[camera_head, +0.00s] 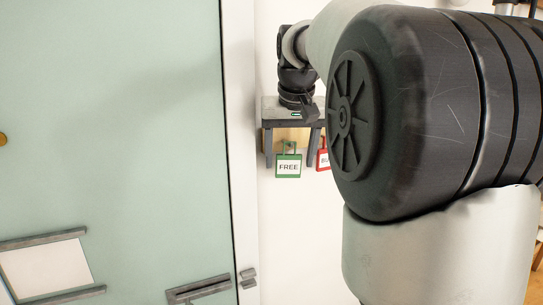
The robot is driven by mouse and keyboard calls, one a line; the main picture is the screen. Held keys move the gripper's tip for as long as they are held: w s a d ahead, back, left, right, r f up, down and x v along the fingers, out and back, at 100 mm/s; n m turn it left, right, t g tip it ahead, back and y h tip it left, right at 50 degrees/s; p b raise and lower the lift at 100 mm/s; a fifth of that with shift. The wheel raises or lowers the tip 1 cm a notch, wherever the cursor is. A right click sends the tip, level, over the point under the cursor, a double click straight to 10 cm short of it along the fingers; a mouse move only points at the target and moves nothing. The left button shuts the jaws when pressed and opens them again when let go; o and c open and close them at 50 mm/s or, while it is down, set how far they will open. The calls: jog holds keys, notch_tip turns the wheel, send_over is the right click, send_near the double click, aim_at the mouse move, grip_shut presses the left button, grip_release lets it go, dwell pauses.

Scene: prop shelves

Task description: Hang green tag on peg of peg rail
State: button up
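The green tag (288,168), a white card in a green frame reading "FREE", is upright below a small knob-like peg on the wooden peg rail (272,138). Its loop shows around or in front of the peg; which of the two is too small to tell. My gripper (291,157) is in front of the rail, pointing down. Its two grey fingers are spread wide, one on each side of the tag's upper part, with gaps between them and the tag. The gripper's body hides the top of the rail, and my arm hides its right part.
A red-framed tag (322,160) is just right of the green one, partly hidden by my arm. A pale green door panel (110,130) with a white frame (240,150) fills the left. A white sheet (47,268) is held between grey strips. White wall below the tags is clear.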

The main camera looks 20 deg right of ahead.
jog(key=shift+r, duration=0.1)
jog(key=p+v, duration=0.2)
jog(key=v, duration=1.4)
jog(key=s+a+f+n, duration=0.1)
jog(key=s+a+f, duration=0.3)
jog(key=s+f, duration=0.2)
jog(key=s+a+f+n+y, duration=0.1)
jog(key=s+a+f, duration=0.3)
jog(key=f, duration=0.7)
jog(key=s+a+f+n+t, duration=0.1)
jog(key=s+a+f, duration=0.3)
jog(key=s+f, duration=0.4)
jog(key=shift+a+f+n, duration=0.25)
jog(key=shift+f+n, duration=0.05)
